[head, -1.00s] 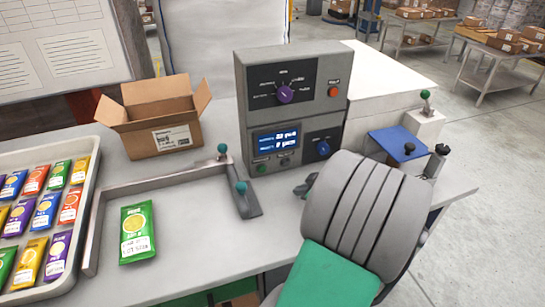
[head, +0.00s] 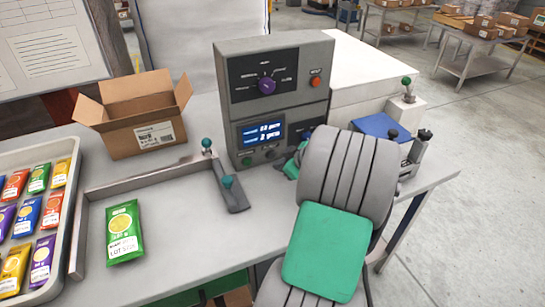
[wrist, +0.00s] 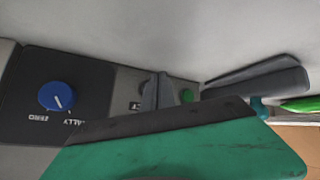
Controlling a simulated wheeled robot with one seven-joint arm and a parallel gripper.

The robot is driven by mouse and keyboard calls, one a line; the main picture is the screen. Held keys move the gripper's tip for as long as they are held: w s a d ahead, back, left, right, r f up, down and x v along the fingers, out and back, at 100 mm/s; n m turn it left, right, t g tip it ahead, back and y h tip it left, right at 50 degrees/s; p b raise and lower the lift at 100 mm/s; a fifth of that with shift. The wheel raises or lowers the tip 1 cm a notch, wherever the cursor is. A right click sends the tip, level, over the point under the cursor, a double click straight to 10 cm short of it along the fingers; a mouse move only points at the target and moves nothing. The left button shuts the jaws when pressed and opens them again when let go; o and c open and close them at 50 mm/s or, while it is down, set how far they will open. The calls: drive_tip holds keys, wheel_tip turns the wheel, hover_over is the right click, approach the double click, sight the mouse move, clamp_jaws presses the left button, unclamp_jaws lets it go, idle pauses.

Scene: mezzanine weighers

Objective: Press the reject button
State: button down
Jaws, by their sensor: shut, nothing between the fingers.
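The grey control box (head: 280,95) stands on the table in the head view. Its lower panel has a green button (head: 248,162) and a small grey button (head: 271,154) below the lit display. In the wrist view, which is upside down, a partly hidden label by the grey button seems to end in "CT", so this looks like the reject button. My gripper (wrist: 160,92) is shut and empty, its tips in front of that button and covering much of it. I cannot tell whether they touch. The green button (wrist: 187,95) is beside the tips.
A red button (head: 316,81) and purple knob (head: 267,86) sit higher on the box. A blue knob (wrist: 56,96) is close to my gripper. A grey stop rail (head: 228,185) with teal knobs, an open carton (head: 135,120) and a tray of packets (head: 72,215) are to the left.

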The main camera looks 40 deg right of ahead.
drive_tip(key=shift+w+d, duration=0.2)
drive_tip(key=shift+w, duration=0.5)
idle(1.5)
drive_tip(key=shift+w+d+b, duration=0.15)
drive_tip(key=shift+w+b, duration=0.25)
drive_tip(key=shift+b, duration=0.05)
drive_tip(key=shift+w+d, duration=0.1)
drive_tip(key=shift+w, duration=0.35)
idle(0.4)
drive_tip(key=shift+s+b, duration=0.15)
drive_tip(key=shift+b, duration=0.15)
drive_tip(key=shift+s+a, duration=0.25)
drive_tip(key=shift+s, duration=0.45)
drive_tip(key=shift+s+a+b, duration=0.15)
drive_tip(key=shift+s+a, duration=0.1)
drive_tip(key=shift+s, duration=0.55)
drive_tip(key=shift+s+a+b, duration=0.2)
drive_tip(key=shift+s, duration=0.6)
drive_tip(key=shift+s+a+b, duration=0.15)
drive_tip(key=shift+s+a, duration=0.1)
drive_tip(key=shift+s, duration=0.55)
